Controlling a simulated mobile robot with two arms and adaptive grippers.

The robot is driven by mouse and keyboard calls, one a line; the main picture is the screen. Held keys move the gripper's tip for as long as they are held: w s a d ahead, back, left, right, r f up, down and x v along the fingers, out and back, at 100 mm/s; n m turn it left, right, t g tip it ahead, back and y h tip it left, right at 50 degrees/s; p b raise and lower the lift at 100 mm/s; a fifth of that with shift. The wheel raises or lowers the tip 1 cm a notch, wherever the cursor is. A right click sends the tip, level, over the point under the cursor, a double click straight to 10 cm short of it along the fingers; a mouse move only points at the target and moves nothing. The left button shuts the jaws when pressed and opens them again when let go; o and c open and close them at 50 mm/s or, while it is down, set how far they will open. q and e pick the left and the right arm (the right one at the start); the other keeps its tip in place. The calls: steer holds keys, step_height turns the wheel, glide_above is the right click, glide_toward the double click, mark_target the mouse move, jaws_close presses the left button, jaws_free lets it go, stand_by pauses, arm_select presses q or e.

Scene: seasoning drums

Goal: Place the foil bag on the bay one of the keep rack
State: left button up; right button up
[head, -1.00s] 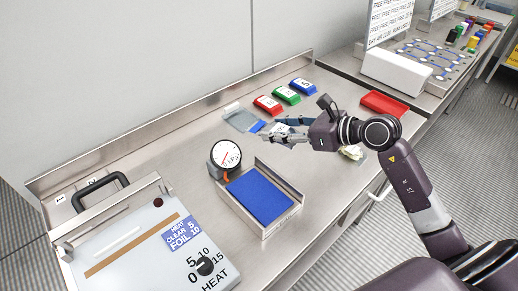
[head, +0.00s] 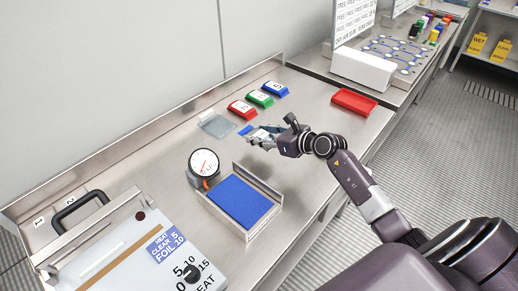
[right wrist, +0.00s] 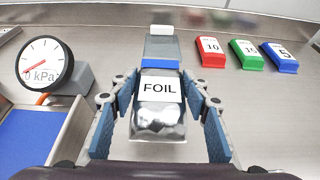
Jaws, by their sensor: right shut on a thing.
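The foil bag (right wrist: 159,117) is silvery with a white FOIL label and a blue strip at its upper end. In the right wrist view it sits between the two blue finger pads of my right gripper (right wrist: 160,122). In the head view my right gripper (head: 262,136) is shut on the bag over the steel bench, and the fingers partly hide the bag; its blue end (head: 245,130) shows. I cannot make out a rack marked keep or its bay one. My left gripper is not in view.
Red (head: 242,109), green (head: 261,98) and blue (head: 275,88) numbered blocks stand behind. A gauge (head: 204,163), blue-padded tray (head: 271,190) and heat sealer (head: 135,262) are nearer. A red tray (head: 354,102) and white box (head: 362,69) stand right.

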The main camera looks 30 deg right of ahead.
mark_target(260, 155)
steer(key=shift+f+b, duration=0.3)
steer(key=shift+f, duration=3.2)
steer(key=shift+f, duration=0.15)
steer(key=o, duration=0.7)
